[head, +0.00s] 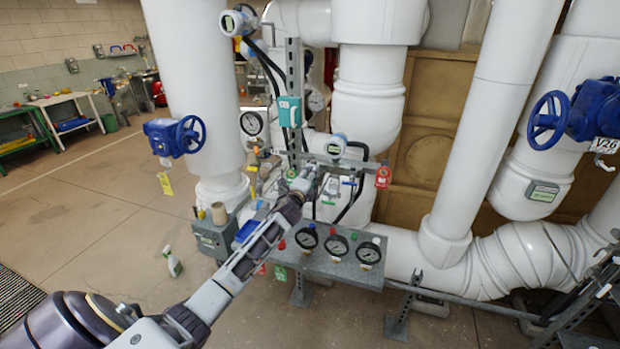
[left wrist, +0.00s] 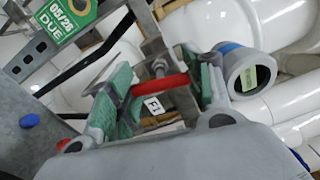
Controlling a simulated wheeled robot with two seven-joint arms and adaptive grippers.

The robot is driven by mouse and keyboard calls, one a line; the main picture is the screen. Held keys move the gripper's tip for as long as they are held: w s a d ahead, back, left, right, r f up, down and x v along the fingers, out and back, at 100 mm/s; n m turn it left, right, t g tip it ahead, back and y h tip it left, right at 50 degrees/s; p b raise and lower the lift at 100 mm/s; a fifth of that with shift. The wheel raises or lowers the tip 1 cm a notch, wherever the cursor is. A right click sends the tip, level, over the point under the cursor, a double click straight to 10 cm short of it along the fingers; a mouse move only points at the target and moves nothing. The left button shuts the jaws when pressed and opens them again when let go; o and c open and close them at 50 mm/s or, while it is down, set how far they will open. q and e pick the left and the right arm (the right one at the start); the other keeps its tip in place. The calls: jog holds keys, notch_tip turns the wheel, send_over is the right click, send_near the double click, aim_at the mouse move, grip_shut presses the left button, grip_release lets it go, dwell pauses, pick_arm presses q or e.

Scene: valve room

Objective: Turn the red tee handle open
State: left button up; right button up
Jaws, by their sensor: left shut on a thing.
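The red tee handle (left wrist: 172,83) shows in the left wrist view as a short red bar on a metal stem, with a small white label beside it. My left gripper (left wrist: 160,88) is shut on it, with green-padded fingers on both sides of the bar. In the head view my left gripper (head: 306,181) reaches in among the small valves above the gauge panel, and it hides the handle there. My right gripper is in neither view.
A grey panel with several gauges (head: 336,245) lies just below my gripper. A red tag (head: 383,176) and a gauge transmitter (head: 335,145) are close by. Large white pipes (head: 368,100) stand behind. Open floor lies left.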

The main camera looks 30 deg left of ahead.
pick_arm(q)
jog(key=shift+n, duration=1.2)
jog(key=o, duration=1)
jog(key=shift+o, duration=0.2)
jog(key=shift+s, duration=0.2)
jog(key=v, duration=1.1)
jog(key=shift+s, duration=0.3)
jog(key=shift+f, duration=0.1)
